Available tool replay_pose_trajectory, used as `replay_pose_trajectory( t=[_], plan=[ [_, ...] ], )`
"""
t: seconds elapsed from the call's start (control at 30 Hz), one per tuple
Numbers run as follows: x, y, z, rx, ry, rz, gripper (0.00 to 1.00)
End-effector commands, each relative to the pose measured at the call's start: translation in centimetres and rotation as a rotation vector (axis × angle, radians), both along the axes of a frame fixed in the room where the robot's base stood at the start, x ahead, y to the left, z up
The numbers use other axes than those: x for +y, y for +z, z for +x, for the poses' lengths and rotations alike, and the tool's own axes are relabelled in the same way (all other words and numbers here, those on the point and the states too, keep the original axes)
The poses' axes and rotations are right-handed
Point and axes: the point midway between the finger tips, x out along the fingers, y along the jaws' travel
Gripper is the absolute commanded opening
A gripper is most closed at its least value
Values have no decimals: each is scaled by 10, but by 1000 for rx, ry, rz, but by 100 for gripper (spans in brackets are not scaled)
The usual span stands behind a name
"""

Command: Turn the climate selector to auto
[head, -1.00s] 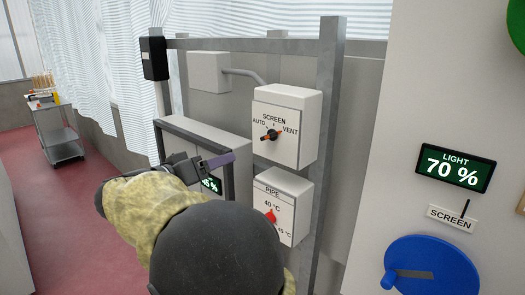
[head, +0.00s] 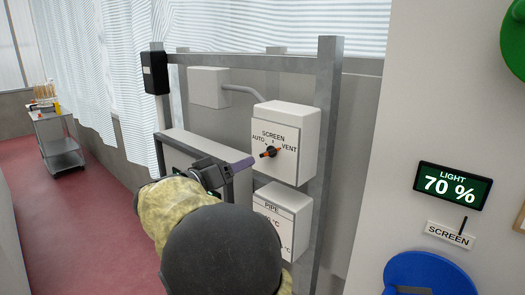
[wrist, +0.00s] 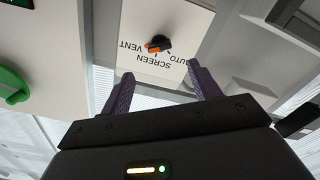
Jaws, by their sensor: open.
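The climate selector (head: 270,152) is a small black and orange knob on a white box (head: 303,150) lettered SCREEN, with AUTO at its left and VENT at its right. In the wrist view the box face is upside down, and the knob (wrist: 158,43) has its orange end on the VENT side. My gripper (head: 241,165) is just left of and below the knob, apart from it. In the wrist view my gripper (wrist: 163,84) has two purple fingers spread wide with nothing between them; the knob shows beyond the gap.
A second white box (head: 282,215) lettered PIPE sits just below, its dial hidden by my arm. A grey metal post (head: 327,140) stands close right. Further right are a LIGHT display (head: 452,186) reading 70 % and a blue disc (head: 430,272).

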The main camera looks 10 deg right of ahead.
Motion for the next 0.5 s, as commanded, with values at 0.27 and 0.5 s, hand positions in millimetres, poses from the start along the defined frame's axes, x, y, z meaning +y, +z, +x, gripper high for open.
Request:
replay_pose_trajectory(
  t=[0.27,0.5],
  plan=[
    [-42,3,29,1,-3,-2,62],
    [-71,3,51,0,-2,-1,62]
  ],
)
